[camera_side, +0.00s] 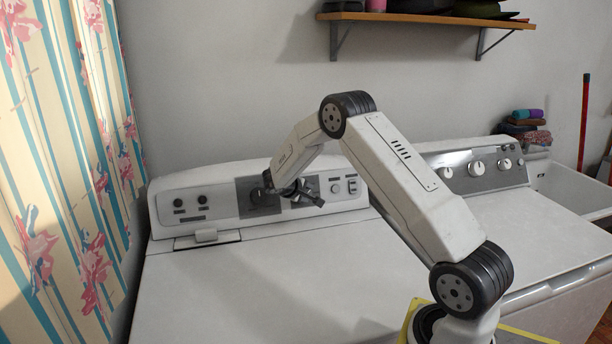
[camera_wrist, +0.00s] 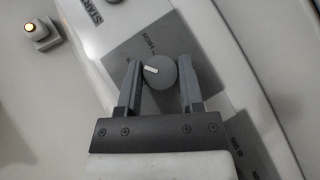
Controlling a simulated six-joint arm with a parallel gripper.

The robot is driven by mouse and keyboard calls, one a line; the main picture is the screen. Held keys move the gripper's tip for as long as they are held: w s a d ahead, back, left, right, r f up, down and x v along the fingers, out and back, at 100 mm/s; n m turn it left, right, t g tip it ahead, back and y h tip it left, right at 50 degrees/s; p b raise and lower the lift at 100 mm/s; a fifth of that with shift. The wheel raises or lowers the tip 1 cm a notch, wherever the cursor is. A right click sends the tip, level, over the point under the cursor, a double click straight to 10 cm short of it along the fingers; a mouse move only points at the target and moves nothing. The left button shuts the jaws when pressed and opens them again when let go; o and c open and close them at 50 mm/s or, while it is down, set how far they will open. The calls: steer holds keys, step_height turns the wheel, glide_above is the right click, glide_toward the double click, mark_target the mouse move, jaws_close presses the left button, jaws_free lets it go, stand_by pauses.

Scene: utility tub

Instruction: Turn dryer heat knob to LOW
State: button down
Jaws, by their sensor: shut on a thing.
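The round grey knob (camera_wrist: 160,72) with a white pointer line sits on a dark grey plate in the wrist view. Its pointer aims to the left and slightly up in that picture. A small printed label, seemingly HIGH, shows just above it. My gripper (camera_wrist: 160,68) has one finger on each side of the knob and is shut on it. In the side view my gripper (camera_side: 303,190) is at the control panel (camera_side: 222,200) of the dryer (camera_side: 270,275), and the knob it holds is hidden or too small to make out.
A washer panel (camera_side: 485,166) stands to the right, and a wall shelf (camera_side: 425,19) hangs above. The dryer top is clear. A curtain (camera_side: 60,170) hangs at left.

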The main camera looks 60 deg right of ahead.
stand_by(0.3)
steer(key=shift+c, duration=1.2)
jaws_free()
steer(key=shift+a, duration=0.1)
steer(key=v, duration=0.7)
steer(key=shift+a, duration=0.4)
steer(key=s+a+t+y, duration=0.1)
steer(key=s+a+y, duration=0.4)
steer(key=s+a, duration=0.4)
steer(key=s+a+n+t+y, duration=0.1)
steer(key=s+a+y, duration=0.5)
steer(key=a, duration=1.4)
steer(key=s+f+t, duration=0.1)
steer(key=s, duration=0.2)
steer(key=shift+s+a+t, duration=0.25)
steer(key=shift+s+t, duration=0.05)
steer(key=shift+s, duration=0.1)
